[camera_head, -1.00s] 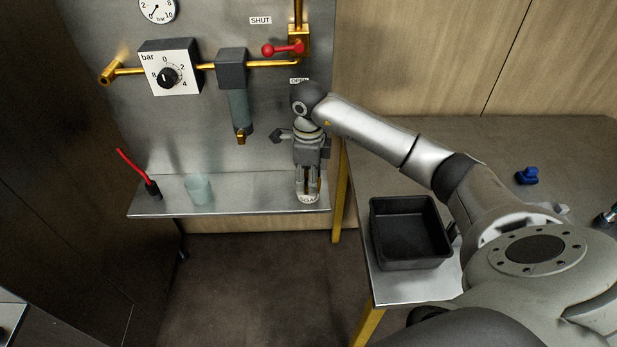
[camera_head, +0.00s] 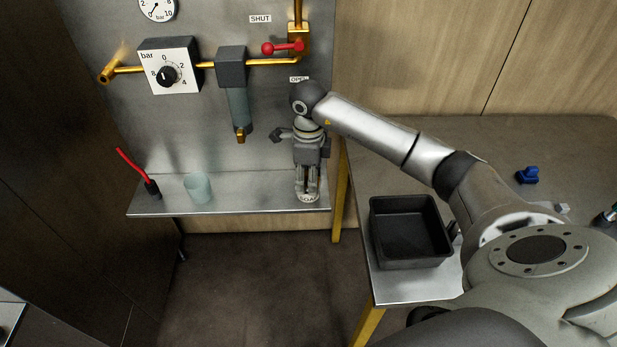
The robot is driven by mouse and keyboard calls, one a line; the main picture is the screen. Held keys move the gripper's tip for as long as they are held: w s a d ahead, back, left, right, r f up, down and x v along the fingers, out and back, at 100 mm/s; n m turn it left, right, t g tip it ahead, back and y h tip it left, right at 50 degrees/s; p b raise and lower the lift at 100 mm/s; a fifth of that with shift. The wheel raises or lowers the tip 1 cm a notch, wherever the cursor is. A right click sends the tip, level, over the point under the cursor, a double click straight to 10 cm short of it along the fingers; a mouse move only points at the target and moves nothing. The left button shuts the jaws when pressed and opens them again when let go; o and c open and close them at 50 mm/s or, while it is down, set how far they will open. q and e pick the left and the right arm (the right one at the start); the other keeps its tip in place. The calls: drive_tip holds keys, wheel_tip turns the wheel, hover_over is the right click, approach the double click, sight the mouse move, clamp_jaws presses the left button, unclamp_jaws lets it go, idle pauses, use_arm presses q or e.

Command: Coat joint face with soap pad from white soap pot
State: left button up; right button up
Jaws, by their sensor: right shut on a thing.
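The white soap pot (camera_head: 308,198) stands at the right end of the metal shelf, under my right gripper. My right gripper (camera_head: 307,187) points down with its fingers closed at the pot's mouth, shut on what seems to be the soap pad. The pad itself is mostly hidden by the fingers and the pot. A brass joint (camera_head: 107,74) ends the pipe at the left of the panel; a faint yellowish haze shows just above it. My left gripper is not in view.
The shelf (camera_head: 240,207) also holds a clear cup (camera_head: 198,188) and a red-stemmed tool (camera_head: 151,187). A regulator box (camera_head: 170,65), filter bowl (camera_head: 238,108) and red valve handle (camera_head: 283,48) sit on the panel. A black tray (camera_head: 410,262) and blue piece (camera_head: 527,175) lie on the right.

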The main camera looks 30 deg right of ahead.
sight(306, 174)
drive_tip(key=shift+o, duration=0.2)
drive_tip(key=shift+f, duration=0.1)
drive_tip(key=shift+r+p, duration=2.2)
drive_tip(key=shift+r, duration=1.4)
drive_tip(key=shift+c, duration=0.2)
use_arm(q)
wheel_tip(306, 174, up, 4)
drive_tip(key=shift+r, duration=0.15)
use_arm(e)
drive_tip(key=shift+s+a+r+n, duration=0.1)
drive_tip(key=shift+a+n, duration=0.25)
drive_tip(key=shift+n, duration=0.15)
drive_tip(key=s+a+r+n, duration=0.2)
drive_tip(key=s+a+n, duration=0.4)
drive_tip(key=n, duration=0.6)
drive_tip(key=s+a+r+n, duration=0.3)
drive_tip(key=s+a+n, duration=0.3)
drive_tip(key=n, duration=0.7)
drive_tip(key=shift+s+a, duration=0.35)
drive_tip(key=shift+s, duration=1)
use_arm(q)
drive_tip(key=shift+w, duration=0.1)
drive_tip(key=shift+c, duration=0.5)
use_arm(e)
drive_tip(key=shift+d, duration=0.1)
